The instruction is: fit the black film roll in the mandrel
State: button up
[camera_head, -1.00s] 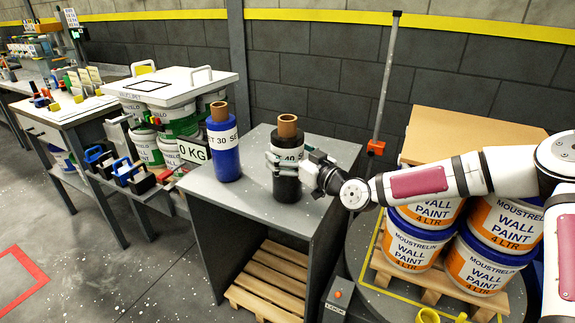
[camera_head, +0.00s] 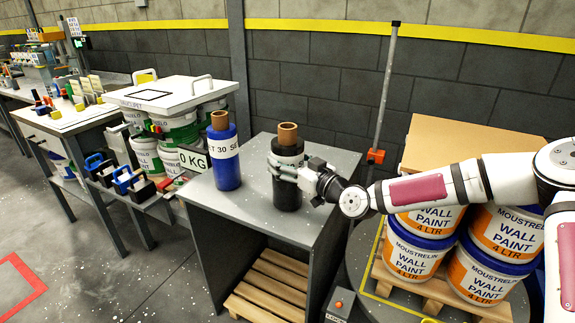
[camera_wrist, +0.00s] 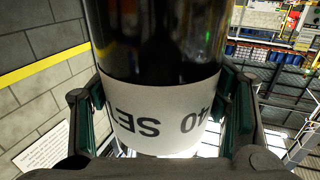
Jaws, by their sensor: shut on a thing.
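The black film roll (camera_head: 287,192) stands upright on the right part of a grey table (camera_head: 245,212), with a brown core showing at its top and a white label around its upper part. My gripper (camera_head: 280,169) is shut around the roll at the label, reaching in from the right. In the wrist view the roll (camera_wrist: 155,40) fills the space between both fingers, its label upside down. I cannot tell whether its base touches the table. A tall grey post (camera_head: 386,90) with an orange block (camera_head: 375,156) stands right of the table; I cannot make out a mandrel for certain.
A blue film roll (camera_head: 225,165) stands close left of the black one. Wall paint pails (camera_head: 422,246) stand on a pallet on the round turntable (camera_head: 352,268) at right. A scale with stacked pails (camera_head: 180,133) stands behind left. Above the rolls is free room.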

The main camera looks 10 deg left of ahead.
aim_at(287, 148)
notch_tip(287, 148, up, 2)
jog(key=shift+r, duration=0.95)
jog(key=s+d+p, duration=0.1)
jog(key=s+d, duration=0.2)
jog(key=s, duration=0.4)
jog(key=s+d+r+p, duration=0.1)
jog(key=s+d, duration=0.3)
jog(key=s, duration=0.3)
jog(key=shift+s+d, duration=0.15)
